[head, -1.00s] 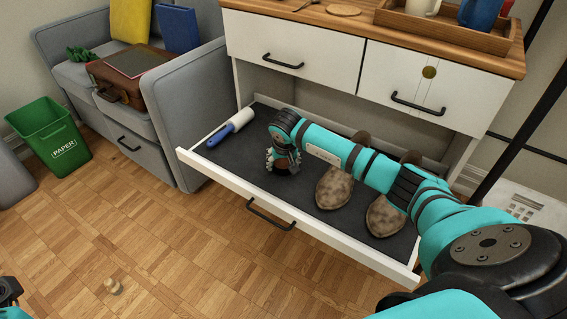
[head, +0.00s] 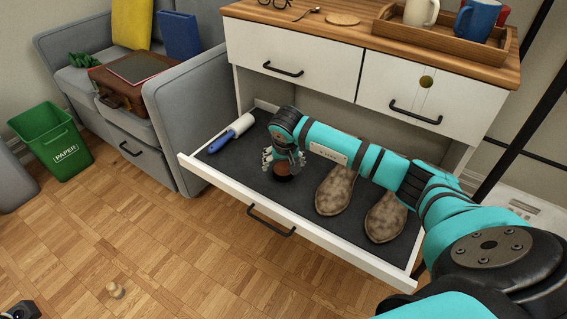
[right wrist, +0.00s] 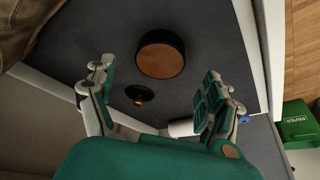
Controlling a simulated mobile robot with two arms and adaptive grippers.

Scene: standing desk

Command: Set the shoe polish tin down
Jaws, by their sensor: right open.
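The shoe polish tin (head: 283,175), round with a black side and a brown top, sits flat on the dark liner of the open drawer (head: 240,185). It also shows in the right wrist view (right wrist: 161,56), beyond the fingertips and between their lines. My right gripper (head: 284,160) is open just above the tin, with its fingers spread and apart from it. In the right wrist view the gripper (right wrist: 158,78) is empty. My left gripper (head: 20,309) shows only in part at the bottom left corner; its jaws cannot be made out.
A lint roller (head: 232,133) lies at the drawer's left end. Two brown shoes (head: 335,190) stand right of the tin, partly behind my right arm. A small dark round thing with a yellow spot (right wrist: 139,94) lies near the tin. The drawer's white front (head: 325,237) borders the floor.

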